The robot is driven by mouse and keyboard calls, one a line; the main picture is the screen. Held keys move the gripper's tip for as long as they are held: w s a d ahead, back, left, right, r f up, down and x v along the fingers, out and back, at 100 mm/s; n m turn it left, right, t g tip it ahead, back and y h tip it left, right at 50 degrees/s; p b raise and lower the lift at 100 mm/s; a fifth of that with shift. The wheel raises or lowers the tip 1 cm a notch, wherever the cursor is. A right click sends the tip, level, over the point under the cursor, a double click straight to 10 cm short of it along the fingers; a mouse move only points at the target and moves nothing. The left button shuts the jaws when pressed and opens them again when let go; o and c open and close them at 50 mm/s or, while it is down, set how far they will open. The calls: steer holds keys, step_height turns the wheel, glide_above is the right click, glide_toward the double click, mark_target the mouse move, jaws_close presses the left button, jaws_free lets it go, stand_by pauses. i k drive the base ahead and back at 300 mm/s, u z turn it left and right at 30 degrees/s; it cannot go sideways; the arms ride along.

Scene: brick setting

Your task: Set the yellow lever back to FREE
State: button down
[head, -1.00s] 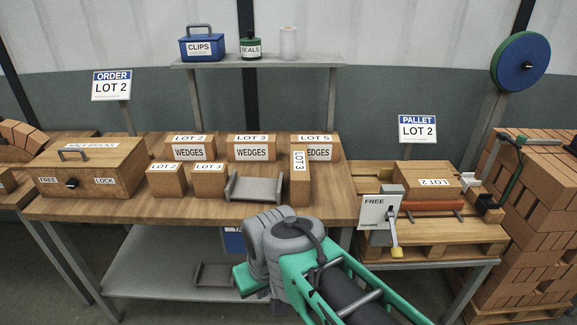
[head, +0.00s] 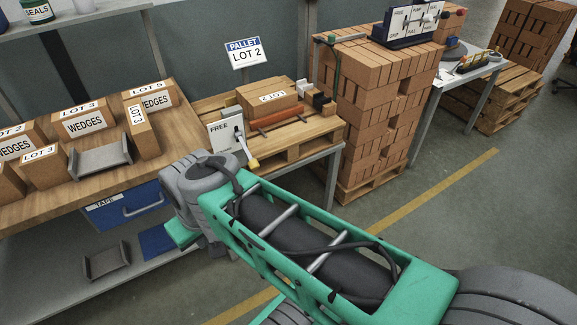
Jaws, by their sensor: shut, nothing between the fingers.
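The yellow lever (head: 253,163) has a yellow knob on a pale arm. It is mounted at a white plate (head: 222,137) marked FREE at its upper left, at the front of the wooden pallet (head: 293,148). The lever slants down and to the right, with its knob low and away from the word FREE. Any lower marking is too small to read. My arm reaches across the foreground, its grey joint just left of and below the plate. My gripper's fingers do not show; the arm hides them or they are out of frame.
The workbench (head: 177,102) with wedge boxes is at left. A tall brick stack (head: 368,110) stands at right. The floor right of my arm is clear.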

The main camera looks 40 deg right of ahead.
mark_target(254, 163)
steer(key=z, duration=0.25)
steer(key=i, duration=0.35)
steer(key=u, duration=1.3)
